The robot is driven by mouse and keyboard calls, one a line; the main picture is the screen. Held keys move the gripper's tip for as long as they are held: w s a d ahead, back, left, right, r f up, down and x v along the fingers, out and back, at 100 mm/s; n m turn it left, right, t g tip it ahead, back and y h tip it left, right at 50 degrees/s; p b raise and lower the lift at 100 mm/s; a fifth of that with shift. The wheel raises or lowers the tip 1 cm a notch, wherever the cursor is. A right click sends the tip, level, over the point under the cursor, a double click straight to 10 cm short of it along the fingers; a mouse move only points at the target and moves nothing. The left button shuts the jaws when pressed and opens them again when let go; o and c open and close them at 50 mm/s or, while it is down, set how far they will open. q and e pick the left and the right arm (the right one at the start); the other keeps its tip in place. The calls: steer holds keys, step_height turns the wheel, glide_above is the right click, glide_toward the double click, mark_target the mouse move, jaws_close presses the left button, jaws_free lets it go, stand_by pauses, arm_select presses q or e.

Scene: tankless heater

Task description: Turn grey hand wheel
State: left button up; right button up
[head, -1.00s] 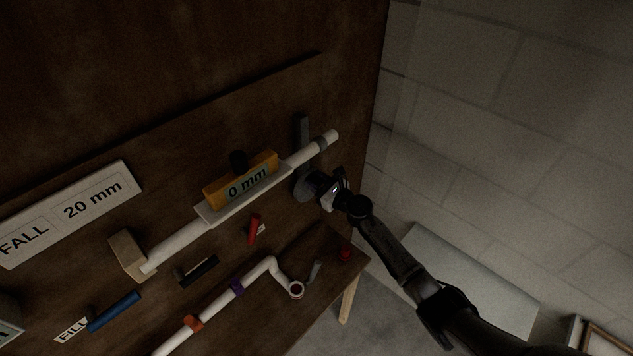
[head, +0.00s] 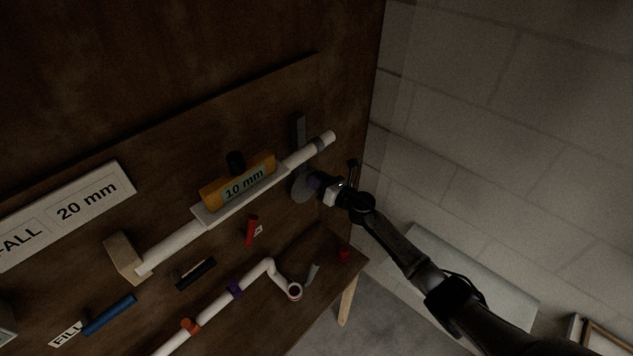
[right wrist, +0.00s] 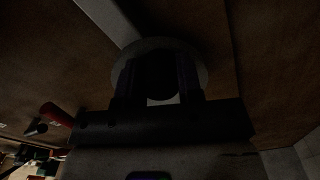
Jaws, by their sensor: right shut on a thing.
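The grey hand wheel (head: 302,187) is a round disc under the right end of the white pipe, by a grey upright bracket (head: 299,131). My right gripper (head: 316,183) is shut on the wheel from its right side. In the right wrist view the wheel's pale rim (right wrist: 203,72) shows around the two dark fingers (right wrist: 157,85), and the fingers hide its middle. The yellow level box (head: 238,181) on the white pipe (head: 173,246) has a display reading "10 mm". My left gripper is not in view.
A sign (head: 68,213) reads "FALL 20 mm". A red handle (head: 251,230), a black handle (head: 196,274) and a blue handle (head: 109,314) are on the brown board. A lower white pipe (head: 215,306) ends in an elbow. A brick wall (head: 500,120) stands at right.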

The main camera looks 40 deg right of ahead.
steer(key=m, duration=0.2)
steer(key=d+f+m, duration=0.1)
steer(key=m, duration=0.1)
steer(key=shift+w+d+f+m+b, duration=0.1)
steer(key=shift+d+m+b, duration=0.05)
steer(key=shift+m+b, duration=0.25)
steer(key=shift+d+f+m+b, duration=0.1)
steer(key=shift+f+m, duration=0.65)
steer(key=shift+m, duration=1.4)
steer(key=shift+a+f+m+b, duration=0.1)
steer(key=shift+f+m, duration=0.6)
steer(key=shift+m, duration=1.5)
steer(key=shift+d+f+m+b, duration=0.1)
steer(key=shift+f+m, duration=0.65)
steer(key=shift+m, duration=1.4)
steer(key=o, duration=0.9)
